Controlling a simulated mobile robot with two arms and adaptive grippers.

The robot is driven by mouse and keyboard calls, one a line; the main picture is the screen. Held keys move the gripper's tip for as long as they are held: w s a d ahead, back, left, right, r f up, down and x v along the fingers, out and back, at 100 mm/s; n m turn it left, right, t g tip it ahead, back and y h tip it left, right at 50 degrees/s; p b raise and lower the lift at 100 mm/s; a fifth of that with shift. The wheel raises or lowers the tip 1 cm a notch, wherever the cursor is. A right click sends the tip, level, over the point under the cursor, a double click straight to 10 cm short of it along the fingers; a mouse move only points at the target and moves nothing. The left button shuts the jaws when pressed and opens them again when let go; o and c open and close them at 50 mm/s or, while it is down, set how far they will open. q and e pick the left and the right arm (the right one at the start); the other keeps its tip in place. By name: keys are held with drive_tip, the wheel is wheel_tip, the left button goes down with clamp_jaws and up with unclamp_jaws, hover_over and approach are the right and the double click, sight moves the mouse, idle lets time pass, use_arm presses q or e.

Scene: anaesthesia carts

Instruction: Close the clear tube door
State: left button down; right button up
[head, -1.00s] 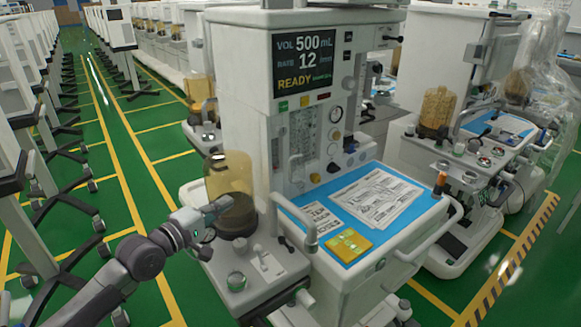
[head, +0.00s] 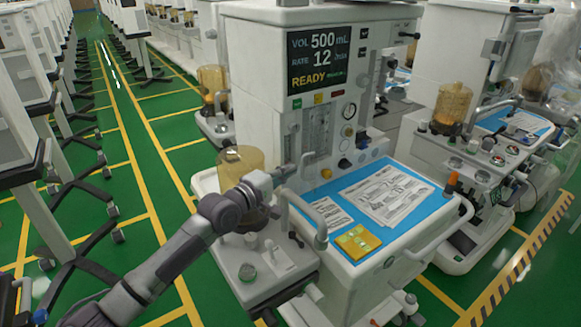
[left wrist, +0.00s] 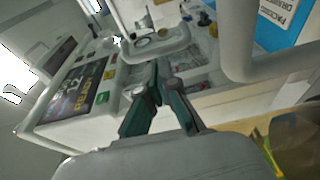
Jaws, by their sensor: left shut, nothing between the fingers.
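The clear tube door is hard to make out; the tube panel (head: 319,130) shows on the front of the near anaesthesia cart (head: 262,80), below the screen. I cannot tell how far the door stands open. My left gripper (head: 304,162) is just below and left of this panel, in front of the amber canister (head: 240,165). In the left wrist view its green-and-dark fingers (left wrist: 157,68) meet at the tips with nothing between them. A pale rounded bar (left wrist: 155,48) lies just beyond the tips; contact is unclear. My right gripper is out of view.
A blue work surface (head: 408,165) with papers and a yellow pad (head: 357,242) lies right of my gripper. A curved white rail (head: 312,215) stands close by. A second cart (head: 470,165) is at the right. The green aisle at the left is clear.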

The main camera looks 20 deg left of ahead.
use_arm(q)
drive_tip(key=shift+w+d, duration=0.15)
drive_tip(key=shift+d, duration=0.2)
